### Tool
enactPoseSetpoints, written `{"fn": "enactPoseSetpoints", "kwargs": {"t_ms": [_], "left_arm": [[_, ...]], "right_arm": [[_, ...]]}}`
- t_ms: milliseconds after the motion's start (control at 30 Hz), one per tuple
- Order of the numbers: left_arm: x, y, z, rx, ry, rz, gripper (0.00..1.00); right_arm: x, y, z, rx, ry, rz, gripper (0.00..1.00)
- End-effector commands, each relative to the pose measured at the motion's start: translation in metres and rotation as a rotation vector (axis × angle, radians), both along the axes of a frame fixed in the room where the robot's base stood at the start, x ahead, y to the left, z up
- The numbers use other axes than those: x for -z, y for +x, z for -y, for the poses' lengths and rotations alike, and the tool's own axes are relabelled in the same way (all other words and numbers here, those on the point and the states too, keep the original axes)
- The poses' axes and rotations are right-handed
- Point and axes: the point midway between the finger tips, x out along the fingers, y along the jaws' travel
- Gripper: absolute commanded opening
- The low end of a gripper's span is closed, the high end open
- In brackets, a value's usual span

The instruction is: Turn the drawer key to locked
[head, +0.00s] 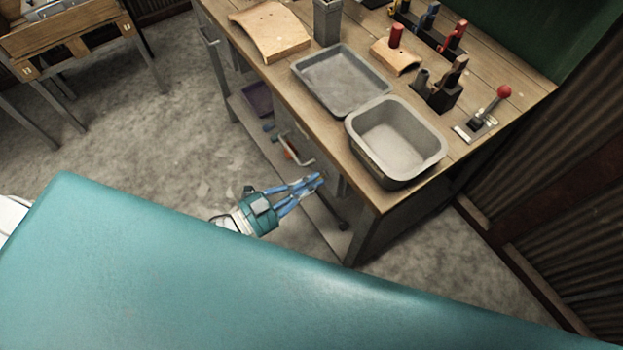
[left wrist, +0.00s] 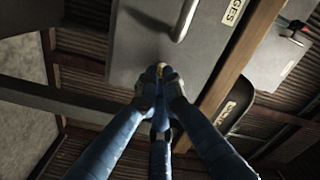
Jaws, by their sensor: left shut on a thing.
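The grey drawer front (left wrist: 140,45) fills the upper middle of the left wrist view, with a metal handle (left wrist: 184,22) and a label ending in "GES". My left gripper (left wrist: 158,88) has its blue fingers closed together against the lower part of this front. A small yellowish bit, seemingly the key (left wrist: 161,67), shows at the fingertips; most of it is hidden by them, and its angle cannot be read. In the head view my left gripper (head: 313,181) reaches under the near edge of the workbench. My right gripper is not in view.
The wooden workbench (head: 290,88) carries a grey tray (head: 341,80), a deep grey bin (head: 396,140), a red-knobbed lever (head: 484,115) and several tools. A lower shelf (head: 318,218) runs beneath. The concrete floor to the left is clear.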

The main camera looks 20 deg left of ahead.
Motion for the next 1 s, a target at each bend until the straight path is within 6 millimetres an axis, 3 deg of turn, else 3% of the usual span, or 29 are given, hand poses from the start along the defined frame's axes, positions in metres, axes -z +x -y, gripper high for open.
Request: {"fn": "enactPoseSetpoints", "kwargs": {"t_ms": [33,600,1000], "left_arm": [[-0.01,0.005,-0.002,-0.002,-0.042,-0.011,0.0],[-0.01,0.007,-0.003,-0.003,-0.436,-0.319,0.0],[-0.009,0.007,-0.004,-0.004,-0.578,-0.429,0.0]], "right_arm": [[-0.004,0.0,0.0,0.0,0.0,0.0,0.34],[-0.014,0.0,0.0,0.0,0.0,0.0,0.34],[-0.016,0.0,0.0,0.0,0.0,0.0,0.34]]}}
